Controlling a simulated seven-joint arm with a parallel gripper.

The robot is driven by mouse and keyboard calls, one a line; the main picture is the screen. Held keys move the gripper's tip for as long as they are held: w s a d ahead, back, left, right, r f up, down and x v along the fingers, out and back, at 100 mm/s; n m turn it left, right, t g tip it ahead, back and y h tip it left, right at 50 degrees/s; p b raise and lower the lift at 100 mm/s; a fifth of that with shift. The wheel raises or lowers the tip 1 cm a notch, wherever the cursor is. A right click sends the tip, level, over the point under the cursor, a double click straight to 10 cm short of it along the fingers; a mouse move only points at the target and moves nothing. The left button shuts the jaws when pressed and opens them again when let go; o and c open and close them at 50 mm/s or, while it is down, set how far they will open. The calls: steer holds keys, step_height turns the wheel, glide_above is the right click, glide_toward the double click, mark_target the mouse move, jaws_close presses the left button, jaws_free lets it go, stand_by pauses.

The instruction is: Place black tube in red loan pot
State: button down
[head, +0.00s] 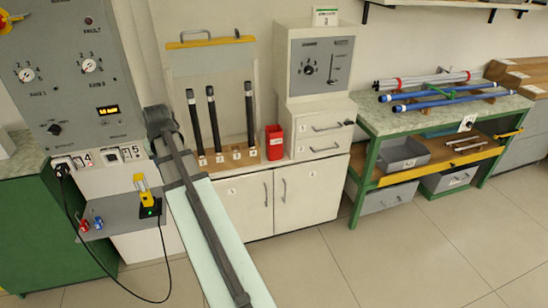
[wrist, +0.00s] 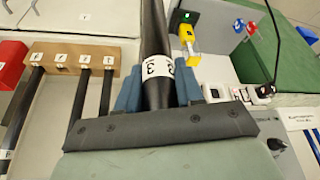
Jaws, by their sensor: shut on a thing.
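My gripper (wrist: 158,88) is shut on a black tube (wrist: 154,35) in the wrist view. The two blue-grey fingers press on its sides, and white labels reading 3 show on it between them. The tube runs up out of the top of the wrist view, so that end is hidden. I cannot make the held tube out in the head view, where my arm crosses the left middle. The red pot (head: 274,145) stands upright on the counter, right of the tube rack and apart from my gripper. It also shows at the left edge of the wrist view (wrist: 10,62).
Three black tubes (head: 213,118) stand in a wooden rack (head: 232,160) with numbered slots; one slot is empty. The grey control panel (head: 75,100) is left of my arm. A green bench (head: 440,118) is at right.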

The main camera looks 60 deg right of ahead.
steer(key=w+a+f+n+y, duration=0.1)
steer(key=w+a+f+n, duration=0.15)
steer(key=a, duration=0.85)
steer(key=w+a+f+n, duration=0.1)
steer(key=w+a+f, duration=0.15)
steer(key=a, duration=0.85)
steer(key=w+d+r+m+h, duration=0.2)
steer(key=d+r+m, duration=0.3)
steer(key=d+r, duration=1.15)
steer(key=s+d+r+m+g, duration=0.1)
steer(key=s+d+r+m, duration=0.15)
steer(key=d+r, duration=0.5)
steer(key=s+d+r+m+h, duration=0.1)
steer(key=s+d+r, duration=0.25)
steer(key=d, duration=0.75)
steer(key=s+d+r+m+g, duration=0.1)
steer(key=s+d+r+m, duration=0.15)
steer(key=d+r, duration=0.5)
steer(key=s+d+f+n+t, duration=0.1)
steer(key=s+d+f+n, duration=0.3)
steer(key=d, duration=1.3)
steer(key=s+d+f+m, duration=0.15)
steer(key=s+d, duration=0.45)
steer(key=d, duration=1.2)
step_height(320, 180, down, 18)
steer(key=shift+a+f+n+y, duration=0.15)
steer(key=shift+n+y, duration=0.15)
steer(key=shift+n, duration=0.1)
steer(key=shift+w+f, duration=0.1)
steer(key=shift+f, duration=0.05)
